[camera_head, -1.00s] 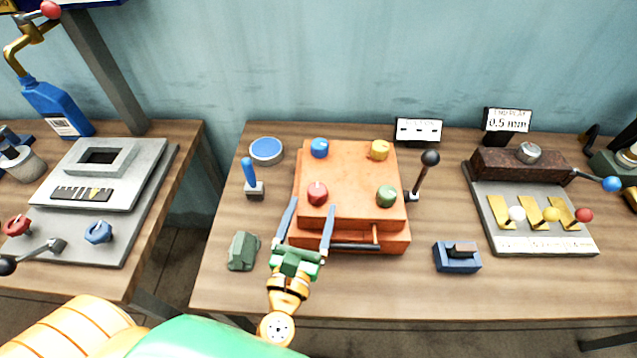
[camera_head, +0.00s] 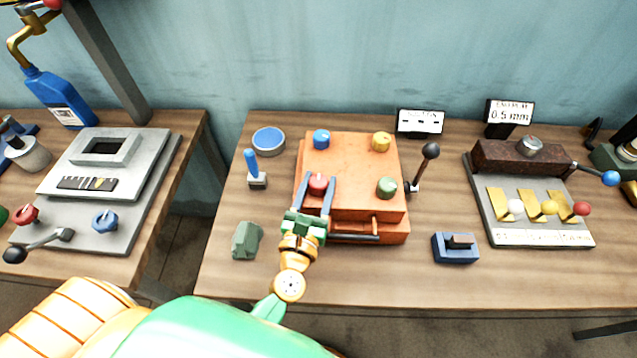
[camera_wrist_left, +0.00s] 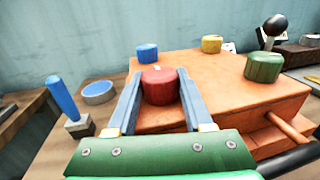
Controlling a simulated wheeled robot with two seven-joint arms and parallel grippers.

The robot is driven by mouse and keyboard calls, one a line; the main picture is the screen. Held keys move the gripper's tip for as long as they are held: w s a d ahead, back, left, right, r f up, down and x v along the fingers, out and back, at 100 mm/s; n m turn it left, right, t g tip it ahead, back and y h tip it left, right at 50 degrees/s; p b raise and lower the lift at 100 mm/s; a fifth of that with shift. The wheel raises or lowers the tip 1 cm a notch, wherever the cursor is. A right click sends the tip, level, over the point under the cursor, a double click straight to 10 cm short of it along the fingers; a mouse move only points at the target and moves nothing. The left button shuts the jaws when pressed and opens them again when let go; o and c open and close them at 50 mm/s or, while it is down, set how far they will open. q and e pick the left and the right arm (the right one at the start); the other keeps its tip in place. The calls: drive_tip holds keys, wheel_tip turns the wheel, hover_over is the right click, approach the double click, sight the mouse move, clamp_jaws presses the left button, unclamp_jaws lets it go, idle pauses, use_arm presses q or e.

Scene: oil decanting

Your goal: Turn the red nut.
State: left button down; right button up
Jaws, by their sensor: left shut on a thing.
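The red nut (camera_head: 317,183) stands on the front left corner of the orange block (camera_head: 350,200). My left gripper (camera_head: 318,185) is shut on the red nut, one finger on each side of it. In the left wrist view the red nut (camera_wrist_left: 159,87) sits between the two blue-grey fingers (camera_wrist_left: 158,92). A blue nut (camera_head: 321,139), a yellow nut (camera_head: 381,142) and a green nut (camera_head: 386,187) stand on the block's other corners. My right gripper does not show.
A lever with a black knob (camera_head: 430,151) stands right of the block. A blue-handled lever (camera_head: 252,163), a blue-topped round dish (camera_head: 268,141) and a green block (camera_head: 246,240) lie left of it. A dark blue item (camera_head: 455,248) sits front right. The table's front middle is clear.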

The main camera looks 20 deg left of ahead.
use_arm(q)
drive_tip(key=shift+h, duration=0.3)
drive_tip(key=m+h+b, duration=0.1)
drive_tip(key=m+h, duration=0.1)
drive_tip(key=shift+f+h, duration=0.15)
drive_tip(key=shift+h, duration=0.15)
drive_tip(key=m+g+h+b, duration=0.2)
drive_tip(key=m+h+b, duration=0.1)
drive_tip(key=h+b, duration=0.1)
drive_tip(key=m+g+h+b, duration=0.3)
drive_tip(key=h+b, duration=0.1)
drive_tip(key=b, duration=0.1)
drive_tip(key=m+g+h+b, duration=0.2)
drive_tip(key=m+h+b, duration=0.1)
drive_tip(key=h+b, duration=0.1)
drive_tip(key=shift+w+a+f+m+h+b, duration=0.1)
drive_tip(key=shift+a+f+m+h+b, duration=0.05)
drive_tip(key=shift+m+h+b, duration=0.3)
drive_tip(key=m+g+h+b, duration=0.1)
drive_tip(key=g, duration=0.1)
drive_tip(key=m+g+h, duration=0.1)
drive_tip(key=m+g, duration=0.1)
drive_tip(key=shift+r+g+h+b, duration=0.2)
drive_tip(key=shift+g+h+b, duration=0.05)
drive_tip(key=shift+g+b, duration=0.15)
drive_tip(key=shift+m+g+h+b, duration=0.55)
drive_tip(key=shift+m+g, duration=0.9)
drive_tip(key=shift+g, duration=0.75)
drive_tip(key=shift+f+g, duration=0.1)
drive_tip(key=shift+g, duration=0.2)
